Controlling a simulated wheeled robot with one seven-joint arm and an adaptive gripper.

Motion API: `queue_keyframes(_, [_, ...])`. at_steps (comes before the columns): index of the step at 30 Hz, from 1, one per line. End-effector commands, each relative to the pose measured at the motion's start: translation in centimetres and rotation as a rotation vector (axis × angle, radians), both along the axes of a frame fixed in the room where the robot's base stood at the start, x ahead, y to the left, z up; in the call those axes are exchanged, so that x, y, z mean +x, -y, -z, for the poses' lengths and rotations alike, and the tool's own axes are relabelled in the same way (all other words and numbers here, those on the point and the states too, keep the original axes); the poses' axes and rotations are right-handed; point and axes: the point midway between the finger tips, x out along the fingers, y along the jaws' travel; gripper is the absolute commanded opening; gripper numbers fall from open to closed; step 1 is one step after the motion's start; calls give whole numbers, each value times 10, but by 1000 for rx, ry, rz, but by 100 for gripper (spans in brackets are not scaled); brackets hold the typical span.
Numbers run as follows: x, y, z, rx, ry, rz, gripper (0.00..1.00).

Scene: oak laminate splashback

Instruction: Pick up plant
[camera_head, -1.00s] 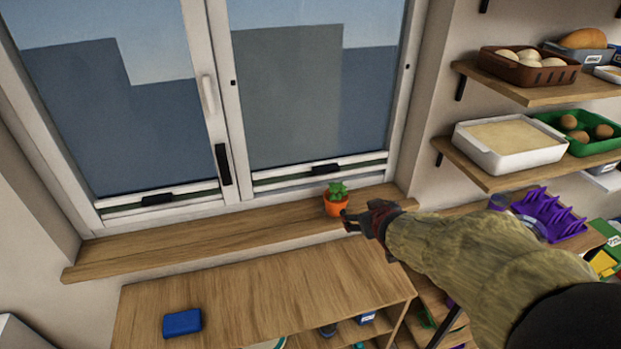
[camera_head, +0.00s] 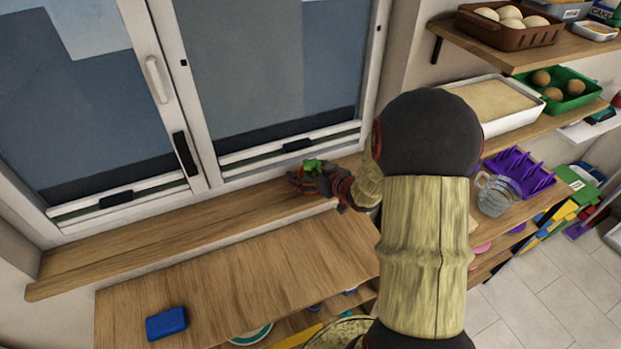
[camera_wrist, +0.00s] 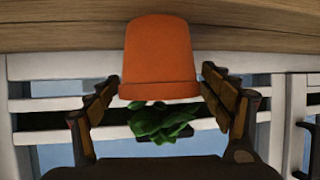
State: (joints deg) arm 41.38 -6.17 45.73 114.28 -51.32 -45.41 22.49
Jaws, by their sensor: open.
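The plant is a green leafy top (camera_head: 313,166) in an orange pot. In the head view only its leaves show, at the right part of the window sill, with the pot hidden behind my gripper (camera_head: 308,182). In the wrist view the orange pot (camera_wrist: 158,52) appears upside down, its base towards the wooden sill (camera_wrist: 60,28) and its leaves (camera_wrist: 160,122) below. My gripper is open, with one finger on each side of the pot (camera_wrist: 159,92). Small gaps show between the fingers and the pot in that view.
The window frame (camera_head: 280,150) stands right behind the sill. A wooden cabinet top (camera_head: 235,265) lies in front and below, clear except for a blue object (camera_head: 167,323). Shelves on the right hold a white tray (camera_head: 490,105), a green egg tray (camera_head: 575,93) and a purple rack (camera_head: 520,172).

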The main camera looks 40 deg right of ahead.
Motion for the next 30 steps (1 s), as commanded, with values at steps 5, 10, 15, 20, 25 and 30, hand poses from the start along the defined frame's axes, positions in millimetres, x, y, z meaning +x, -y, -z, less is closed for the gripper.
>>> queue_keyframes(5, [19, 1, 12, -1, -1, 0, 80])
queue_keyframes(10, [23, 1, 13, 0, -2, 1, 80])
queue_keyframes(15, [23, 1, 12, 0, -1, 1, 78])
queue_keyframes(20, [23, 1, 12, 0, -1, 1, 69])
queue_keyframes(25, [23, 1, 12, -1, -1, 0, 59])
queue_keyframes(30, [23, 1, 12, -1, -1, 0, 50])
